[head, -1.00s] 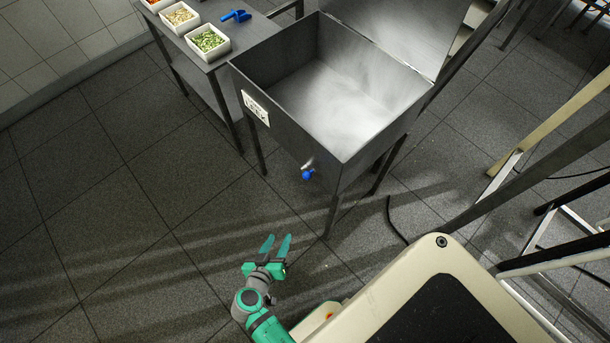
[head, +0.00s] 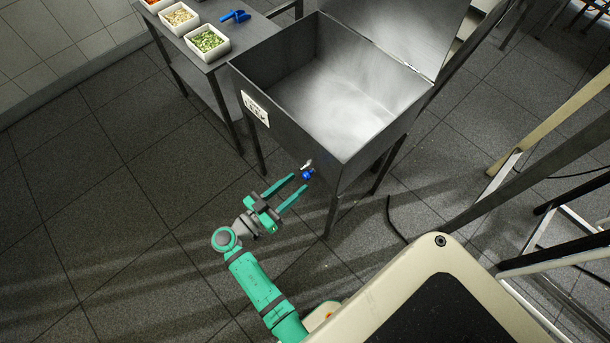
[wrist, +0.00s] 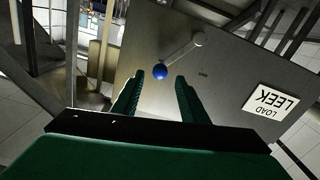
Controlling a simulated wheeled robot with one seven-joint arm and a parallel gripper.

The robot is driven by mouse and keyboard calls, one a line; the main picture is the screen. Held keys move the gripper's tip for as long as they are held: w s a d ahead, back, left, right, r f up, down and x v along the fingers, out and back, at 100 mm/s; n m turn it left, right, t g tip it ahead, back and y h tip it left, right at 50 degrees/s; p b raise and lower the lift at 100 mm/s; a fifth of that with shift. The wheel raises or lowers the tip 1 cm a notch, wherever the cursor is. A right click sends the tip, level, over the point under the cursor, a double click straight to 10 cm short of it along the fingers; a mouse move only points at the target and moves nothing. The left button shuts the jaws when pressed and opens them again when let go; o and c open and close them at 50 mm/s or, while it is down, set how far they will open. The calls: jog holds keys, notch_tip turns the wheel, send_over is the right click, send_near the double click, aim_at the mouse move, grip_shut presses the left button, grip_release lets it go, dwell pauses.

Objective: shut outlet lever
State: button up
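The outlet lever has a blue knob (head: 308,174) low on the front of the metal vat (head: 262,108). In the wrist view a pale rod runs from the blue knob (wrist: 160,71) up and right to a whitish end (wrist: 200,39) on the vat's face, so the lever sits at a slant. My gripper (head: 298,183) is open and empty, with its green fingers pointing at the knob. In the wrist view the knob shows between the two fingertips of my gripper (wrist: 160,79). I cannot tell whether it lies between them in depth; no contact is visible.
The vat carries a white label (wrist: 272,104) reading "LOAD LEEK". A side table (head: 262,27) at the upper left holds white food bins (head: 207,42) and a blue scoop (head: 235,16). Vat legs (head: 332,215) stand right of my gripper. The floor to the left is clear.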

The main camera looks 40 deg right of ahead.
aim_at(304, 178)
jog(key=shift+w+d, duration=0.15)
jog(key=shift+d, duration=2.45)
jog(key=shift+c, duration=0.6)
grip_shut()
